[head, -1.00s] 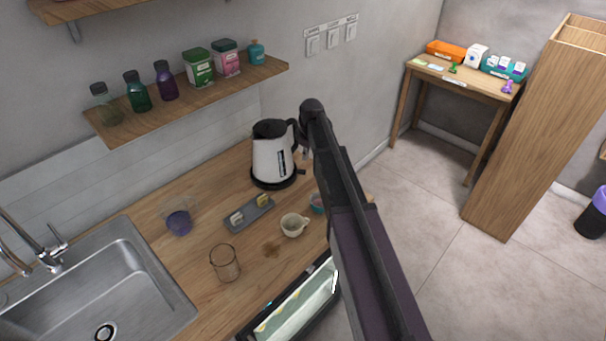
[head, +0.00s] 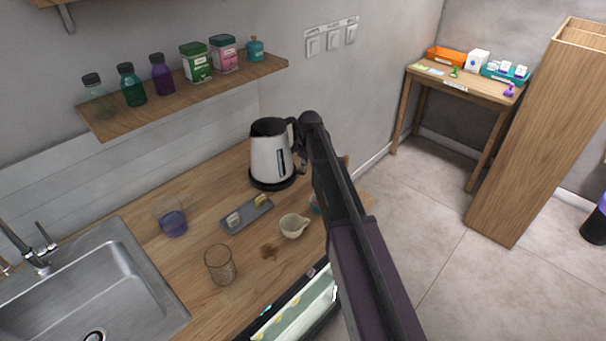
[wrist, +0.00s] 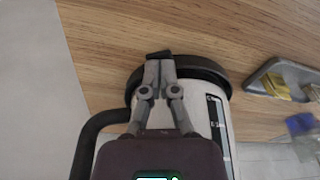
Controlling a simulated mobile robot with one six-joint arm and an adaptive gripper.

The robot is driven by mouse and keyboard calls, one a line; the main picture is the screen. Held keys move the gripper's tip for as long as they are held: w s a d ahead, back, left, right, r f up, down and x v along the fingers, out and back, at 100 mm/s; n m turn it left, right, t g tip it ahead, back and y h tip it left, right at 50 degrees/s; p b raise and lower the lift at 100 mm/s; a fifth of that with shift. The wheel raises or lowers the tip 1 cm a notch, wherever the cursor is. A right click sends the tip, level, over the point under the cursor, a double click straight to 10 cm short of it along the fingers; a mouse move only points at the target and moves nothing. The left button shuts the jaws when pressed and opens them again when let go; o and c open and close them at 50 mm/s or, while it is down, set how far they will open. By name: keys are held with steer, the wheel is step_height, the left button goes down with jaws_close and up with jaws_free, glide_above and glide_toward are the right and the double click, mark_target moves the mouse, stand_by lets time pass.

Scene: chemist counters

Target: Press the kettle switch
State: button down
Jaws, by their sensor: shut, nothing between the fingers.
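The white kettle (head: 270,155) with a black lid and handle stands on its dark round base at the back of the wooden counter. My gripper (head: 301,150) is beside the kettle's handle side in the head view, largely hidden by my own arm. In the wrist view my gripper (wrist: 159,58) is shut and empty, its fingertips over the edge of the kettle's black base (wrist: 205,68). The kettle's white body (wrist: 198,112) and handle (wrist: 92,135) show behind and beside the fingers. I cannot clearly make out the switch, nor tell whether the fingertips touch it.
A grey tray (head: 236,222) with small items, a white cup (head: 293,227) and a glass (head: 220,265) stand in front of the kettle. A sink (head: 100,290) is at the left. A shelf (head: 190,97) with bottles and tins hangs above. Bare counter lies beside the kettle base.

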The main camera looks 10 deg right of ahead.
steer(key=shift+f, duration=0.1)
steer(key=shift+f+b, duration=0.95)
steer(key=shift+b, duration=0.15)
steer(key=shift+r+p, duration=0.3)
steer(key=shift+s+d+r+p, duration=0.3)
steer(key=shift+s+d, duration=0.15)
steer(key=shift+d, duration=0.2)
steer(key=shift+s+d+r+p, duration=0.25)
steer(key=shift+s+d, duration=0.2)
steer(key=shift+d, duration=0.15)
